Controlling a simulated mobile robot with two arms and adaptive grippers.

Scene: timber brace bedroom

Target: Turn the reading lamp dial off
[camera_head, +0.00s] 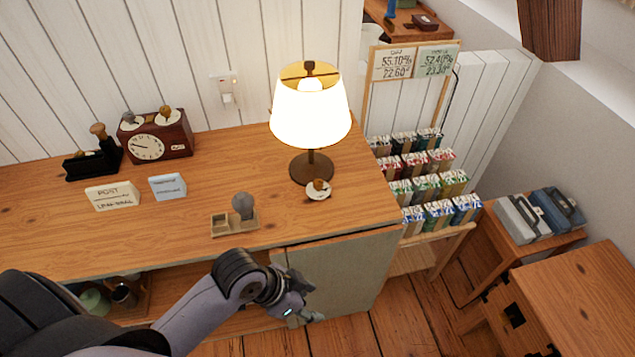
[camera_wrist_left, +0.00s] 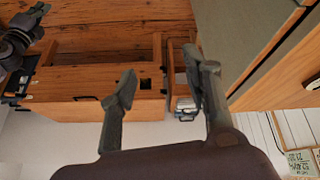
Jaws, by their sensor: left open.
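The reading lamp (camera_head: 311,112) stands lit on the right part of the wooden cabinet top, with a white shade and a dark base. A small round dial (camera_head: 318,189) with a brass-brown knob on a pale plate sits at the front of the lamp's base. My left gripper (camera_head: 303,302) is in front of the cabinet, below the top's front edge and apart from the dial. In the left wrist view the left gripper (camera_wrist_left: 163,90) is open, with nothing between its fingers. The dial and lamp are not in the wrist view.
A stamp holder (camera_head: 238,214) sits at the cabinet's front edge, left of the dial. A clock box (camera_head: 155,138) and two cards, one of them a post card (camera_head: 111,196), stand farther left. A rack of packets (camera_head: 420,175) stands right of the cabinet. The top around the dial is clear.

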